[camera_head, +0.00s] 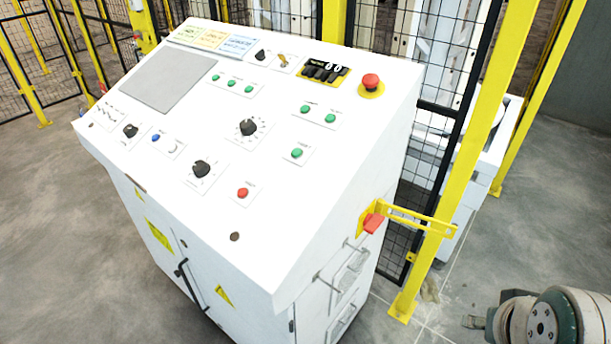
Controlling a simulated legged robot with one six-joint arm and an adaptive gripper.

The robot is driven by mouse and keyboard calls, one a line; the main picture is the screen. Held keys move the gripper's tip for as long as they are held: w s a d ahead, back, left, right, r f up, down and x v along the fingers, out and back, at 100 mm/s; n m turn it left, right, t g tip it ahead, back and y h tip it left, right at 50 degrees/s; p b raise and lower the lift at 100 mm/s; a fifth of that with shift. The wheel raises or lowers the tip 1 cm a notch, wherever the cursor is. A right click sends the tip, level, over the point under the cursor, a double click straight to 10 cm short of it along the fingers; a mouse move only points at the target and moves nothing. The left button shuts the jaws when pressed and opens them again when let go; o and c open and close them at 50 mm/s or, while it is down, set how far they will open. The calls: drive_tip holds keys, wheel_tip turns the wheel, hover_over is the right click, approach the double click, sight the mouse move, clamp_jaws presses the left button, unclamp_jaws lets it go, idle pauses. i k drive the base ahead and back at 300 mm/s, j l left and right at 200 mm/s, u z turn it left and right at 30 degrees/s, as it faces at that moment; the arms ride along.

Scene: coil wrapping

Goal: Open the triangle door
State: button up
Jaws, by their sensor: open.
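The white control cabinet (290,235) stands in the middle of the view with a sloped panel on top. Its front face has white doors low at the left. One door panel (205,285) carries a yellow triangle sticker (224,296). A black handle (190,285) sits on the front, left of that triangle. The doors look shut; their lower part is cut off by the frame. Part of my arm (545,322) shows at the bottom right, apart from the cabinet. I cannot make out my gripper's fingers.
A yellow post (458,170) and black mesh fencing stand close to that side. Grey floor (60,225) is clear left of the cabinet.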

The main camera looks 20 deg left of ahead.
sight(243, 319)
drive_tip(key=u, duration=1.8)
drive_tip(key=j, duration=0.5)
drive_tip(key=i+j, duration=0.1)
drive_tip(key=j, duration=0.4)
drive_tip(key=i+j, duration=0.25)
drive_tip(key=j, duration=0.15)
drive_tip(key=i+j+z, duration=0.1)
drive_tip(key=i+j, duration=0.4)
drive_tip(key=j, duration=0.25)
drive_tip(key=i+z, duration=0.1)
drive_tip(key=i, duration=0.7)
drive_tip(key=l, duration=0.05)
